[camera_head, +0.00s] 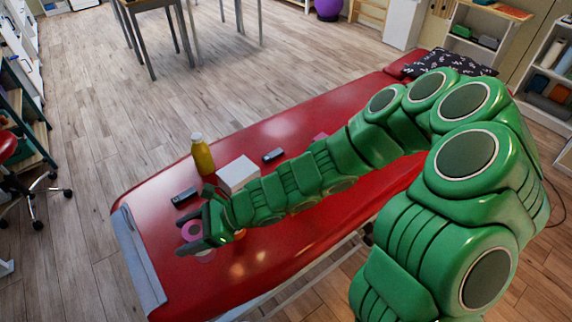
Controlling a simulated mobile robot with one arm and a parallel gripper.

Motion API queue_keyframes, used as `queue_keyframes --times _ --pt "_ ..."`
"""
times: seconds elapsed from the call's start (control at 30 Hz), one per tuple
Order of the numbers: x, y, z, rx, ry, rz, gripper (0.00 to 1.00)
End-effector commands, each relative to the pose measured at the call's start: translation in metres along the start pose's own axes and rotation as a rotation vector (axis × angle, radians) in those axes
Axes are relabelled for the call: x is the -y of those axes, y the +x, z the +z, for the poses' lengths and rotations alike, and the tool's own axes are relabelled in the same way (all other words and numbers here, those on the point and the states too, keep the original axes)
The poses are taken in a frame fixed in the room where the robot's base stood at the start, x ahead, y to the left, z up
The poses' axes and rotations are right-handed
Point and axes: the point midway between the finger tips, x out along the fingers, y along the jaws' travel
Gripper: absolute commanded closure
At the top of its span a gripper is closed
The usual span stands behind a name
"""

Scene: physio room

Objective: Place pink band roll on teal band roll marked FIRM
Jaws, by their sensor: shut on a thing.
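The pink band roll (191,228) shows at my gripper (187,241), near the left end of the red treatment table (150,205). My gripper is shut on the pink roll, and its dark fingers cover part of it. A pale, rounded thing (206,257) shows just below the fingers. I cannot tell whether it is the teal band roll, and no FIRM marking is readable. I cannot tell whether the pink roll touches anything beneath it.
A yellow bottle (203,157), a white box (238,174) and two dark small objects, one left (184,197) and one right (273,155), stand or lie on the table behind my arm. A pink piece (321,137) is partly hidden by my arm. A patterned pillow (449,64) lies at the far end.

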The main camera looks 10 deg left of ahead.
Motion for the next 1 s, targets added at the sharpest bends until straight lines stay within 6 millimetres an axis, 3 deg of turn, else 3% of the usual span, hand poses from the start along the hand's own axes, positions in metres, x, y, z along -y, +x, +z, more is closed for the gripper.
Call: queue_keyframes --times 0.17,0.37,0.7,1.0 --pt "0.012 -0.011 -0.002 0.000 0.009 -0.028 0.82" --pt "0.047 -0.052 -0.008 0.001 0.043 -0.119 0.82" --pt "0.106 -0.146 -0.025 0.000 0.119 -0.300 0.82" --pt "0.139 -0.238 -0.037 0.004 0.181 -0.453 0.82"
